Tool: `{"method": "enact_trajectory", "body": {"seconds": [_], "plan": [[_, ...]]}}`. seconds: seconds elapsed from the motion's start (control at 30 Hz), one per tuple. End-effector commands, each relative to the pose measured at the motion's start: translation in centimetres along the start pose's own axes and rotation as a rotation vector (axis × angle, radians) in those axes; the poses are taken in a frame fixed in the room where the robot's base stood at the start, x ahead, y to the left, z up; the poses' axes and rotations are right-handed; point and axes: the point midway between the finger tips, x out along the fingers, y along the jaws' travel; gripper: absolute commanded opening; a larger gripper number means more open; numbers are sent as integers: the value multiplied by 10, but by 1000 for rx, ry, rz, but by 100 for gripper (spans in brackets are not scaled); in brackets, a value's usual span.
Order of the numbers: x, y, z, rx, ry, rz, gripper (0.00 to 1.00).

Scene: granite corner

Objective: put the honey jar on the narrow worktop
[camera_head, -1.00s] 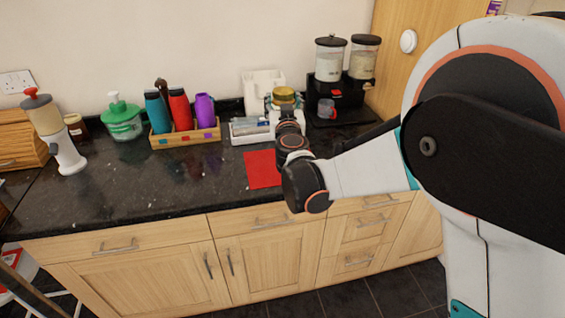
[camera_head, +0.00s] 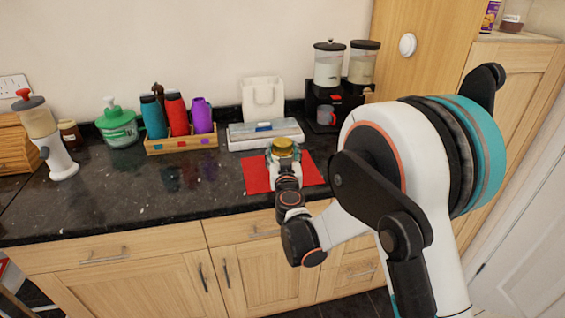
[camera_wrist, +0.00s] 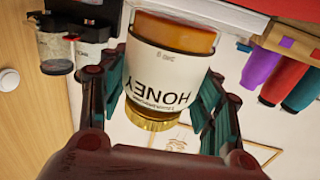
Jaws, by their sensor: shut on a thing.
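The honey jar (camera_wrist: 172,62) has a white label, amber contents and a gold lid. It shows upside down in the wrist view, where the picture itself is turned over. My gripper (camera_wrist: 165,95) is shut on it, with a finger on each side. In the head view, the jar's yellow lid (camera_head: 283,143) and my gripper (camera_head: 284,160) are above the red mat (camera_head: 258,172); most of the jar is hidden. The dark granite worktop (camera_head: 150,195) runs along the wall; I cannot tell which part is the narrow worktop.
Behind the jar are a white tray (camera_head: 255,143) and white bag-shaped holder (camera_head: 263,98). A double dispenser (camera_head: 328,68) stands right. Left are a wooden bottle rack (camera_head: 182,143), green-lidded jar (camera_head: 118,128) and white-and-red grinder (camera_head: 55,150). The front-left worktop is clear.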

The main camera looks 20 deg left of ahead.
Motion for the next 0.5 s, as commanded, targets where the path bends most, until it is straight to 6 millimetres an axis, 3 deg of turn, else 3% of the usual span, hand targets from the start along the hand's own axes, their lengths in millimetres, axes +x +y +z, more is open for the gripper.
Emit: {"method": "enact_trajectory", "body": {"seconds": [0.17, 0.5], "plan": [[0, 0, 26, 0, 0, 0, 16], [0, 0, 28, 0, 0, 0, 16]]}}
